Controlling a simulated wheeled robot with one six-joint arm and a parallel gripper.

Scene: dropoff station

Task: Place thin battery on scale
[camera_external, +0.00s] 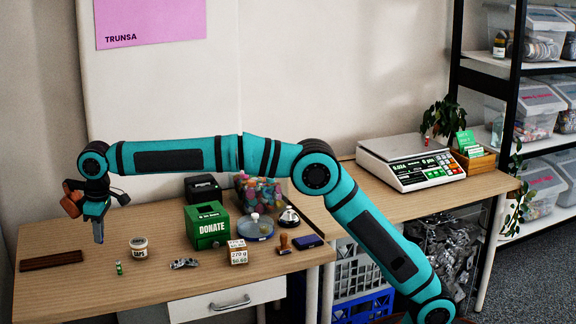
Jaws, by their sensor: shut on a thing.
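Nothing shows on the pan. My gripper (98,236) hangs above the left part of the left-hand table, fingers pointing down, far from the scale. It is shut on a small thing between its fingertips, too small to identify. A small green and white upright piece that looks like a battery (119,268) stands on the table below and right of my gripper. I cannot tell whether the held thing is the thin battery.
A lidded jar (139,248), a keychain-like metal piece (184,263), a green donate box (206,226), a small price sign (238,252), a stamp (284,244) and a bell (289,218) stand on the left table.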

